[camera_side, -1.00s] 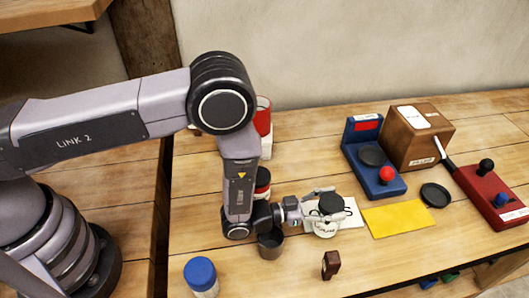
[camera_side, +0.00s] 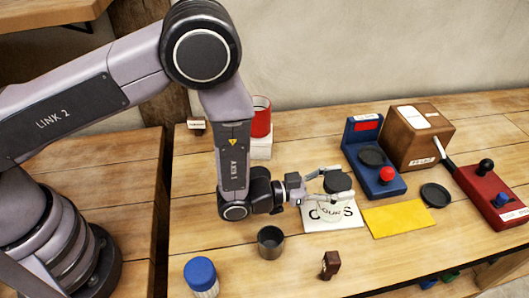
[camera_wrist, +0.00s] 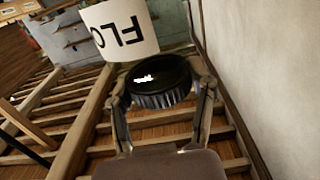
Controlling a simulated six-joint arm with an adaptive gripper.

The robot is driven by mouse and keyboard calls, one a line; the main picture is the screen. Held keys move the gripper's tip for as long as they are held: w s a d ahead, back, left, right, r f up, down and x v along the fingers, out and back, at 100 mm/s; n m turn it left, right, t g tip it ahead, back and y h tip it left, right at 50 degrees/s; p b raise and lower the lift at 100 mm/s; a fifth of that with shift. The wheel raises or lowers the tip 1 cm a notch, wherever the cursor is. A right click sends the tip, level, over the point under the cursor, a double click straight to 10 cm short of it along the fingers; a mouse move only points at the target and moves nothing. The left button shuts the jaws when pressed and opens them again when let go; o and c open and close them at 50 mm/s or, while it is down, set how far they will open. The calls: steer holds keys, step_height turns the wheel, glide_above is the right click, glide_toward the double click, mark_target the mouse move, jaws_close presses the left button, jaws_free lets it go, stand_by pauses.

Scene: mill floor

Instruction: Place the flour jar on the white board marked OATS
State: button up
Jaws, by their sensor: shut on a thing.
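The flour jar (camera_side: 331,211) is white with a black lid and a dark FLOUR label. My gripper (camera_side: 330,186) is shut on it near the lid, reaching from the left. In the side view the jar stands upright over the white board (camera_side: 351,222), hiding the middle letters; an O and an S show on either side. I cannot tell whether its base touches the board. In the wrist view the jar's black lid (camera_wrist: 160,78) lies between my two fingers, with part of the label upside down beyond it.
A yellow board (camera_side: 398,219) lies just right. A dark grey cup (camera_side: 270,242), blue-lidded jar (camera_side: 201,276) and small brown block (camera_side: 330,264) stand in front. A blue scale-like device (camera_side: 378,178), wooden box (camera_side: 416,138) and red device (camera_side: 490,198) stand right. A red container (camera_side: 261,118) stands behind.

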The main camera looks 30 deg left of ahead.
step_height(320, 180, up, 3)
steer(key=shift+s+a+f, duration=0.1)
steer(key=shift+a+f, duration=0.05)
steer(key=s+a+r, duration=0.4)
steer(key=s+a, duration=0.2)
steer(key=a, duration=0.3)
steer(key=w+d+f, duration=0.2)
steer(key=w+f, duration=0.1)
steer(key=w+d+f, duration=0.5)
steer(key=w+d, duration=0.1)
steer(key=w, duration=0.1)
steer(key=shift+d+f, duration=0.1)
steer(key=shift+f, duration=0.3)
steer(key=shift+w+d+f, duration=0.1)
steer(key=shift+d+f, duration=0.05)
steer(key=shift+f, duration=0.1)
steer(key=f, duration=0.3)
steer(key=shift+w+d+f, duration=0.2)
steer(key=shift+w+f, duration=0.05)
steer(key=shift+f, duration=0.1)
steer(key=shift+f, duration=0.1)
